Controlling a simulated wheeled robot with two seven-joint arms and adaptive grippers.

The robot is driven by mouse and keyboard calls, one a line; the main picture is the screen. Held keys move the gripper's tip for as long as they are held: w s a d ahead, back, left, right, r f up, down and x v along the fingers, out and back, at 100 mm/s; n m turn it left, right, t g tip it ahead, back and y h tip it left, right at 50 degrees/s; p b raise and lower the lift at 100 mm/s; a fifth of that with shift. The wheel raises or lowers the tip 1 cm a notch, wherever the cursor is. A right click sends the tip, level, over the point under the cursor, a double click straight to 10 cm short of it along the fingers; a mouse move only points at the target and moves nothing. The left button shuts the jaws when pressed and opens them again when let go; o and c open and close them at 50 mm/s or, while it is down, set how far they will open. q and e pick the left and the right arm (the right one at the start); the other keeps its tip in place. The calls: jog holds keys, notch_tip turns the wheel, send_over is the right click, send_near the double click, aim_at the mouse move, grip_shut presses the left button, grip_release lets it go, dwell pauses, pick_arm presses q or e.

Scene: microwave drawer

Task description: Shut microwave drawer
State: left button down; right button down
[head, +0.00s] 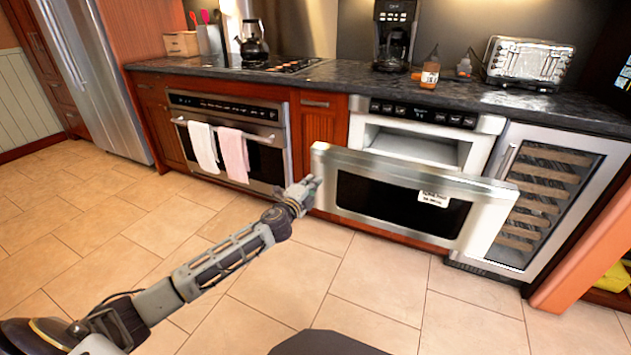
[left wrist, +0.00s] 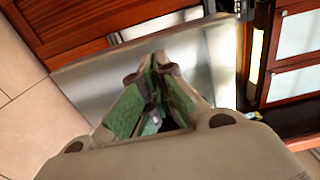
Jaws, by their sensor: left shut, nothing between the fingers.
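The microwave drawer (head: 400,200) is pulled out from the cabinet below the counter in the head view, with its dark window and steel front facing me. Its opening (head: 415,147) shows behind the drawer front. My left gripper (head: 308,186) is shut and empty at the left end of the drawer front; whether it touches cannot be told. In the left wrist view, the closed fingertips (left wrist: 157,68) point at a grey steel surface (left wrist: 95,88), which looks like part of the drawer. My right gripper is not in view.
An oven (head: 230,140) with two towels is to the left, and a wine cooler (head: 545,195) stands to the right. The counter (head: 480,95) holds a coffee maker (head: 395,35) and a toaster (head: 527,63). The tiled floor (head: 350,280) in front is clear.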

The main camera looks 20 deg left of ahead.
pick_arm(q)
jog(key=shift+w, duration=0.55)
jog(key=shift+w+d+b, duration=0.1)
jog(key=shift+w+b, duration=0.2)
jog(key=shift+w, duration=0.25)
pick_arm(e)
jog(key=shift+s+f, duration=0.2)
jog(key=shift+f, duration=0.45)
pick_arm(q)
jog(key=shift+w, duration=0.2)
